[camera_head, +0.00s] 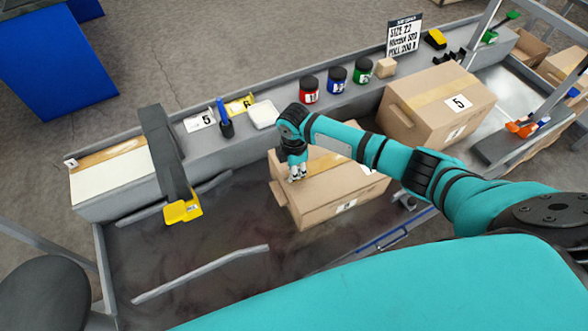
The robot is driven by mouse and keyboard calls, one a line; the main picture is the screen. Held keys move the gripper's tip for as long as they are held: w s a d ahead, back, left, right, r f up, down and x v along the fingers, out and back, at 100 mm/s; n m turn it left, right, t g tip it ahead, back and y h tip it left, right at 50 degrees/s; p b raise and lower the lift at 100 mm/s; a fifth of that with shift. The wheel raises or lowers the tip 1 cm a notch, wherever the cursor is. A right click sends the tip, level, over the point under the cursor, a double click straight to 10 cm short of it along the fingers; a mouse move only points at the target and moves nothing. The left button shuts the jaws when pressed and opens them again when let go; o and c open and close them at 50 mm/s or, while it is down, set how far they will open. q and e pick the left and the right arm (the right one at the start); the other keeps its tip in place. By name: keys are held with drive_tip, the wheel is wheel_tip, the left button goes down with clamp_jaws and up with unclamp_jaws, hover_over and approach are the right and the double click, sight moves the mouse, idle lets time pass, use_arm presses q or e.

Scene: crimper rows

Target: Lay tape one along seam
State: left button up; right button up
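A closed cardboard box (320,198) stands on the dark work surface in the middle, partly covered by my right arm. A paler strip runs along its top, and the arm hides part of that strip. My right gripper (297,174) points down at the left part of the box top, close above or touching it; I cannot tell which. Its fingers are too small to show whether they are open or hold tape. A yellow-ended grey device (182,211) stands left of the box. My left gripper is not in view.
A second box (436,104) marked 5 stands at the back right. On the rear ledge are red (309,90), blue (337,80) and green (363,71) jars, a white dish (263,114) and a sign (404,36). The surface left of the box is mostly bare.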

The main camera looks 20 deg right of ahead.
drive_tip(key=shift+o, duration=1.4)
drive_tip(key=shift+r, duration=0.1)
wheel_tip(320, 180, up, 12)
drive_tip(key=shift+s+f, duration=0.15)
drive_tip(key=shift+f, duration=0.05)
